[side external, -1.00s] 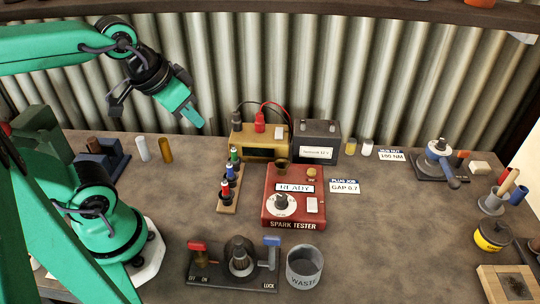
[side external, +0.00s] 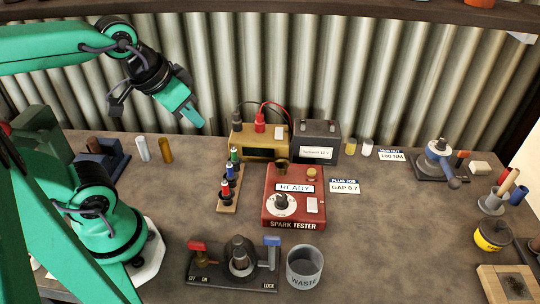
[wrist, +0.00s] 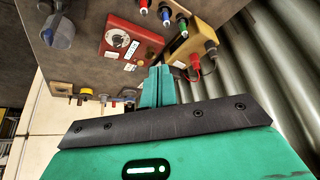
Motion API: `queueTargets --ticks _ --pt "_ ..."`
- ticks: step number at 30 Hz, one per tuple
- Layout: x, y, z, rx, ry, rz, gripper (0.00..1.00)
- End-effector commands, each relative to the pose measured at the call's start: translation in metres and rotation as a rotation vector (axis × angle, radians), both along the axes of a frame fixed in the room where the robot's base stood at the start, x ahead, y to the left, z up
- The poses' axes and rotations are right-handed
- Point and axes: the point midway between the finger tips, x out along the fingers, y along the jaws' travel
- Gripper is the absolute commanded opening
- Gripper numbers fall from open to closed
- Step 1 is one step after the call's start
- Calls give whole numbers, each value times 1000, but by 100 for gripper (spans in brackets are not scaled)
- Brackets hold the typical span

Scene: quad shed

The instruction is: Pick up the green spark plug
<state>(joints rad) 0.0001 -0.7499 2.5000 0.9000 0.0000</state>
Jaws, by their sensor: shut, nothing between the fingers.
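The green spark plug (side external: 234,154) stands upright at the far end of a small wooden rack (side external: 228,207). A blue spark plug (side external: 230,172) and a red spark plug (side external: 225,188) stand in the same rack in front of it. My gripper (side external: 199,122) is shut and empty, high above the bench, up and to the left of the rack. In the wrist view, the green spark plug (wrist: 183,31) is above and right of my shut fingertips (wrist: 159,70), well apart from them, beside the blue one (wrist: 165,18) and the red one (wrist: 144,7).
The red spark tester (side external: 295,207) is right of the rack. A yellow box (side external: 250,141) with cables and a dark battery (side external: 317,142) stand behind. A lever fixture (side external: 237,276) and waste cup (side external: 304,267) stand in front. The bench between rack and my base is clear.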

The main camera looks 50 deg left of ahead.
Motion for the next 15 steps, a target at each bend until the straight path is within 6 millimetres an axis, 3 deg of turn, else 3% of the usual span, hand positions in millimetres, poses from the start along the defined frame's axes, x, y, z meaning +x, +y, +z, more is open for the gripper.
queueTargets --ticks 2,6,8,15 --pt "0 0 0 0 0 0 4" --pt "0 0 0 0 0 0 31" --pt "0 0 0 0 0 0 40" --pt "0 0 0 0 0 1 40"
